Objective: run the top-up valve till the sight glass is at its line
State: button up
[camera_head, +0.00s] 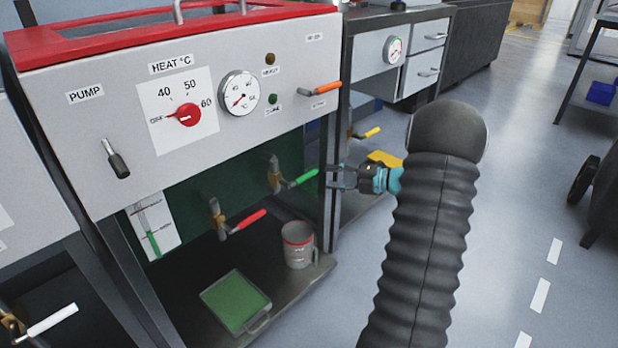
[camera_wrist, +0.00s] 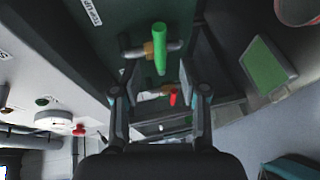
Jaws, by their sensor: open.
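The green-handled valve (camera_head: 290,181) sticks out under the machine's front panel, its handle pointing right. In the wrist view the green handle (camera_wrist: 160,50) lies ahead of and between my fingers, with a partly cut "TOP UP" label (camera_wrist: 91,11) nearby. My gripper (camera_head: 334,178) is open, its tips close to the handle's free end; contact cannot be told. It also shows in the wrist view (camera_wrist: 158,72). The sight glass (camera_head: 154,238) is on a white scale plate at lower left. Its green column stands in the lower part; the marks are too small to read.
A red-handled valve (camera_head: 242,222) sits left of the green one. Below are a grey mug (camera_head: 298,246) and a green-topped tray (camera_head: 236,300). An orange lever (camera_head: 320,90) and a red heat knob (camera_head: 187,115) are on the panel above.

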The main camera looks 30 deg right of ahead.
aim_at(311, 175)
jog(key=b+x, duration=0.1)
jog(key=x, duration=0.7)
grip_shut()
